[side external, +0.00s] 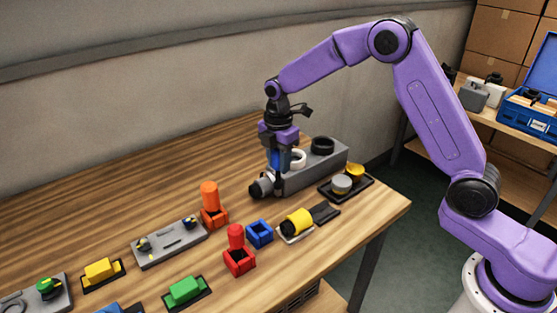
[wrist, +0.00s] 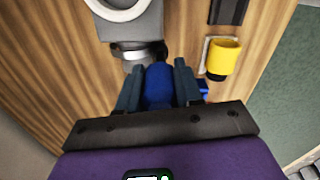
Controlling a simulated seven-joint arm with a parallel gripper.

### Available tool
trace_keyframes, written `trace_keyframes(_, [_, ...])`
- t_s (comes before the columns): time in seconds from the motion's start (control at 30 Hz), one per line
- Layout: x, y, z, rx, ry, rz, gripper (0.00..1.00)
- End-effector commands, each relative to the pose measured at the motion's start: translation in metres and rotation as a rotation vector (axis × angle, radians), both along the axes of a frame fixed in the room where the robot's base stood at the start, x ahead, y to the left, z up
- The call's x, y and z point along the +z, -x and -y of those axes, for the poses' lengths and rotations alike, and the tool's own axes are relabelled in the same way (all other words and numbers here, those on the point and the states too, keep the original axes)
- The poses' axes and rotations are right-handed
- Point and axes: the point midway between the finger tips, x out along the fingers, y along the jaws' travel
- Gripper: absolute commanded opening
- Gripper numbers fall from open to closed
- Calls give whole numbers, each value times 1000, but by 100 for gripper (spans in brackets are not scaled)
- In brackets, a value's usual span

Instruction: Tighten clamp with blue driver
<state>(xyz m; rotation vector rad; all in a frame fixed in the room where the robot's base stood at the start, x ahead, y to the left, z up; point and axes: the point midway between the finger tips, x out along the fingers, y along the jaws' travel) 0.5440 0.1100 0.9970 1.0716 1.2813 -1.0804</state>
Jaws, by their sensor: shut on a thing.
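My gripper (side external: 278,174) is shut on the blue driver (side external: 277,159) and holds it upright at the near-left end of the grey tank block. In the wrist view the blue driver (wrist: 158,86) sits between the two dark fingers (wrist: 158,92). The clamp (wrist: 138,53) is a metal band around the dark outlet stub on the block's end. The stub (side external: 260,187) shows just left of the driver in the side view. The driver's tip is hidden, so I cannot tell whether it touches the clamp screw.
The grey block (side external: 312,168) carries a white ring and a black ring. The blue holder (side external: 260,234) is empty. Red (side external: 238,250) and orange (side external: 212,205) drivers stand in holders. A yellow cylinder (side external: 297,222) lies nearby. The table's back left is clear.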

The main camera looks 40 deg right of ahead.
Motion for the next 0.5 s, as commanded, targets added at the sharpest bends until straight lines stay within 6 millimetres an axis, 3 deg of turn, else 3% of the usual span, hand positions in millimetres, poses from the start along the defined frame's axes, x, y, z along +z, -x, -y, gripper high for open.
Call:
trace_keyframes(0.3, [0, 1, 0, -359, 0, 1, 0])
trace_keyframes(0.5, [0, 1, 0, -448, 0, 1, 0])
